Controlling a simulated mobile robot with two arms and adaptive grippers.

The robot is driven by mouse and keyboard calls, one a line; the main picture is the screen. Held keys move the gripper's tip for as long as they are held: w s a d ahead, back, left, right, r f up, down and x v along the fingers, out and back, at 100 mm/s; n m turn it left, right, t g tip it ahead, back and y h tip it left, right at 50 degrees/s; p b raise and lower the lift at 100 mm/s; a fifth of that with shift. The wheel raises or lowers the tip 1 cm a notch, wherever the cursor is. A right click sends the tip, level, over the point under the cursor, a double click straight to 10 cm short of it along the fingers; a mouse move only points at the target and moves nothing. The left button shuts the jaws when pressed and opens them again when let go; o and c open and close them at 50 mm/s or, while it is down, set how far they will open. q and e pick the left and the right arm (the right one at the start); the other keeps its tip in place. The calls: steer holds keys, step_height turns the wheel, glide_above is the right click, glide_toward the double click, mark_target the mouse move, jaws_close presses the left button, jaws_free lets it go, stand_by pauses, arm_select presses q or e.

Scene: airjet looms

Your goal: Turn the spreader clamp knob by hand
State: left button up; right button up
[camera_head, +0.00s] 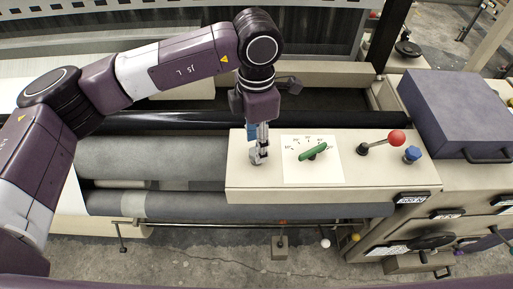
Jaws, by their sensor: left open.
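A green bar-shaped knob (313,151) sits on a white dial plate with angle marks, on top of the cream machine housing (240,186). A blue lobed knob (412,154) stands at the right of the same housing. No label shows which knob is the spreader clamp knob. My left gripper (259,155) points down over the left part of the housing, left of the dial plate. It is open, with nothing seen between its fingers, and apart from both knobs. My right gripper is out of view.
A lever with a red ball (397,138) stands between the dial plate and the blue knob. A dark purple-grey box (458,108) lies at the right. Grey fabric rolls (150,158) run to the left of the housing. Concrete floor shows in front.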

arm_select(q)
step_height(320, 180, down, 2)
steer(key=shift+b, duration=0.55)
steer(key=c, duration=0.9)
steer(key=shift+o, duration=0.2)
